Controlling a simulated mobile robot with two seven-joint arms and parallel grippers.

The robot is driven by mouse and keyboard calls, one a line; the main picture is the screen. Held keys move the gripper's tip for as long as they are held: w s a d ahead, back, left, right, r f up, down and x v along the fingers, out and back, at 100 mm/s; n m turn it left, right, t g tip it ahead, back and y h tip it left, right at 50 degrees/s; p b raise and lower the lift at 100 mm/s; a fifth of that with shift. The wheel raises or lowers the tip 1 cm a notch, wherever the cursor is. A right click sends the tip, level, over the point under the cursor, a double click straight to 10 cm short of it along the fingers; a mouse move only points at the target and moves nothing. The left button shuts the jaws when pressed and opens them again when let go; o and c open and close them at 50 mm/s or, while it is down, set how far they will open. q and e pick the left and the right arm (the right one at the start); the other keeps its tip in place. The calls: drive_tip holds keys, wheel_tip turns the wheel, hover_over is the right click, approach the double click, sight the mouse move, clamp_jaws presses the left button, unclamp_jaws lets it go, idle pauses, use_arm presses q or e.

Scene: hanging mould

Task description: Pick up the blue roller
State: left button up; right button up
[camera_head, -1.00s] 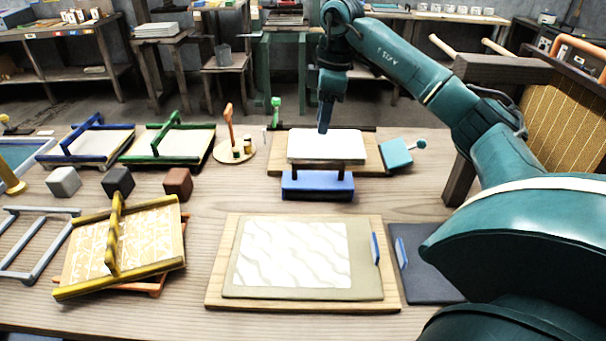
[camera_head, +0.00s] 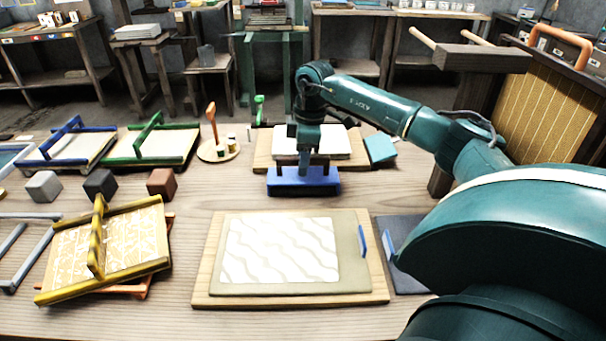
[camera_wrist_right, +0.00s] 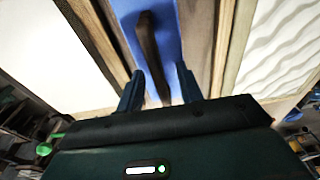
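The blue roller (camera_head: 303,184), a blue block-like body with a dark handle, lies on the table just in front of a board with a white slab. My right gripper (camera_head: 305,166) is over it, pointing down, and hides part of the handle. In the right wrist view, the roller's blue body (camera_wrist_right: 178,45) is below the gripper. The dark handle (camera_wrist_right: 148,45) runs between the two separated fingers (camera_wrist_right: 158,88). The gripper is open; I cannot tell whether a finger touches the handle. My left gripper is not in view.
A wooden board (camera_head: 205,280) with a white wavy sheet lies in front of the roller. The white slab (camera_head: 341,146) is behind it, with a teal block (camera_head: 380,149) to the right. A yellow-framed mould (camera_head: 130,250) is at front left. Bare table lies left of the roller.

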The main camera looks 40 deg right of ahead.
drive_tip(key=shift+c, duration=0.3)
clamp_jaws()
idle(0.3)
